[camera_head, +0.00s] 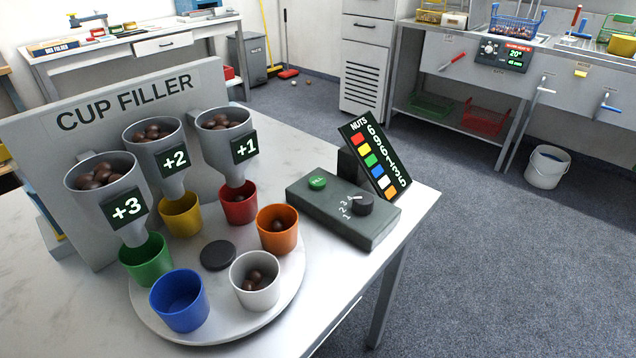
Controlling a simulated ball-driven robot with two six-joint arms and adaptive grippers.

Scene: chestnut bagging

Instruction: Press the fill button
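The green fill button (317,183) is on top of a dark control box (330,211) on the white table. A black dial (362,204) with small numbers is beside it; I cannot tell its exact setting. Three hoppers of chestnuts stand at the filler: +3 (126,206), +2 (174,160) and +1 (246,148). Below them are the green cup (146,260), yellow cup (181,215) and red cup (239,203). Chestnuts show in the red, orange (277,230) and white (255,281) cups. The blue cup (180,300) looks empty. Neither gripper is in view.
The cups stand on a round turntable (217,332) with a dark central knob (218,255). A NUTS colour display (375,157) stands behind the control box. The table's right edge is close to the box. The space above the button is clear.

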